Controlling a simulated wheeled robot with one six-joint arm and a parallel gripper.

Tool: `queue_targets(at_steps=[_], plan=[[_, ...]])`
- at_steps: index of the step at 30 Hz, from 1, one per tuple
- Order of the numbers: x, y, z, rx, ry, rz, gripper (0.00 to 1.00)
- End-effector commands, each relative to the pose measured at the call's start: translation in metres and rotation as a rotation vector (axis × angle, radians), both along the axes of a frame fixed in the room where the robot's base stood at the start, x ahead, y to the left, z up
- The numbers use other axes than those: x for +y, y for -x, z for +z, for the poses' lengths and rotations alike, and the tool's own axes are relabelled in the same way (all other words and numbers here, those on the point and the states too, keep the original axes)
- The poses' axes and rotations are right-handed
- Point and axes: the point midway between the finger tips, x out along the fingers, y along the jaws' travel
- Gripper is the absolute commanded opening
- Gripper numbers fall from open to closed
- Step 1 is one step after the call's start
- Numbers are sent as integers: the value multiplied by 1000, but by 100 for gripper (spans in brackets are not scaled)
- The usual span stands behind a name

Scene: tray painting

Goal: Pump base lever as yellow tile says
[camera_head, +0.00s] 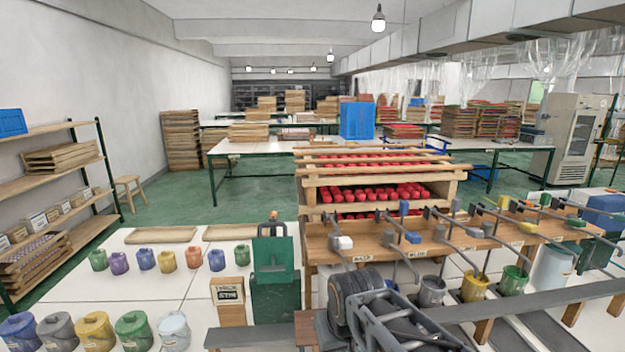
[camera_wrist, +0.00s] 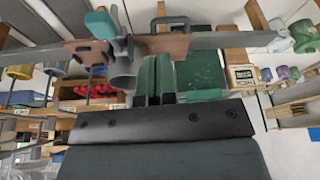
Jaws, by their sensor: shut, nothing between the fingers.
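A row of grey levers with coloured end blocks stands on a wooden rack (camera_head: 460,235) at the right of the head view. Small label plates (camera_head: 367,258) sit on the rack's front; I cannot read surely which lever is base. A small yellow block (camera_head: 503,202) shows farther along; I cannot tell whether it is the yellow tile, and no writing on it is readable. My gripper (camera_wrist: 157,85) shows in the wrist view, shut and empty. It is apart from the lever blocks.
A grey pail (camera_head: 432,290), a yellow pail (camera_head: 475,287) and a green pail (camera_head: 513,280) stand below the rack. A dark green box (camera_head: 275,295) and a labelled wooden block (camera_head: 228,292) stand left of my arm. Several coloured pots line the white table.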

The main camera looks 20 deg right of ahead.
Motion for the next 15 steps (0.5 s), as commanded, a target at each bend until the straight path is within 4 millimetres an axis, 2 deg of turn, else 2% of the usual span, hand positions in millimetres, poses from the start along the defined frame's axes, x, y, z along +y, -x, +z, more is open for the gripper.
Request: queue_targets(at_steps=[1,6,9,12,15], plan=[[-8,-20,42,-2,1,-20,0],[-33,-86,129,-9,2,-67,0],[-48,-121,169,-14,4,-90,0],[-62,-148,198,-18,4,-110,0],[-75,-167,216,-21,5,-128,0]])
